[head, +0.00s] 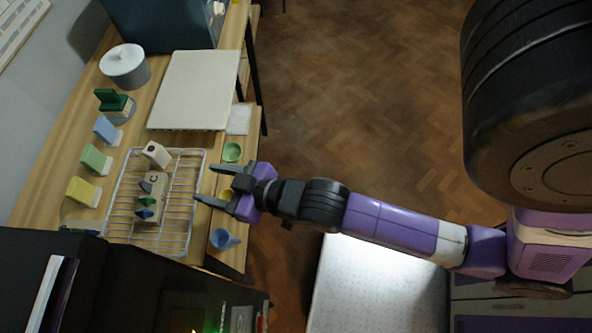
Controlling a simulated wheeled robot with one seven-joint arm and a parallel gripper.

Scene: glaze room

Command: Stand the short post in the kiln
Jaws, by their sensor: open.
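A small pale block with a dark hole in its face (157,154) sits at the far end of the wire rack (184,222); it may be the short post. A larger beige block marked C (155,180) is nearer on the rack, with small dark pointed pieces at it. My gripper (205,183) is open and empty, its fingers pointing left at the rack's right edge. A yellow cup (226,195) shows between its fingers. No open kiln chamber shows. A dark teal box (165,22) at the top and a black unit (75,275) at bottom left are only partly in view.
A white slab (190,90) and a grey lidded pot (125,66) are on the wooden bench. Yellow (82,192), green (95,160) and blue (106,131) blocks line the left. Green (232,152) and blue (223,239) cups flank my gripper.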

